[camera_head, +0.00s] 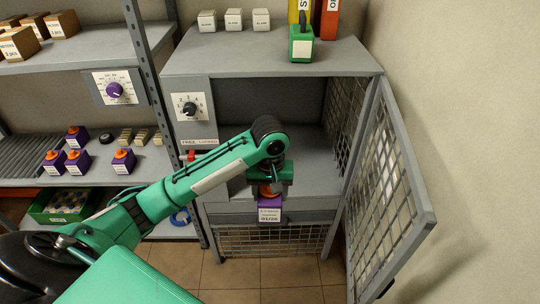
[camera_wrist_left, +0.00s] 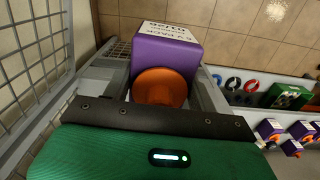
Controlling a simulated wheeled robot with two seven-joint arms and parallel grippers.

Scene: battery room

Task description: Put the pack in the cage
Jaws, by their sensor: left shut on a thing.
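The pack (camera_head: 270,204) is a purple block with an orange round knob and a white label. My left gripper (camera_head: 270,188) is shut on it by the knob, at the front of the cage. The pack (camera_wrist_left: 168,52) also shows large in the left wrist view, its orange knob near the gripper's dark edge. The cage (camera_head: 250,60) is a grey cabinet with mesh sides and an open front. Its mesh door (camera_head: 388,185) stands open to the right. My arm hides part of the opening. I cannot tell whether the pack touches the cage's front edge. My right gripper is not in view.
A shelf on the left holds several purple packs (camera_head: 123,160) and a green crate (camera_head: 60,205). White boxes (camera_head: 233,19) and a green block (camera_head: 301,43) stand on the cage's top. A dial plate (camera_head: 190,108) is left of the opening. The cage's visible interior looks empty.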

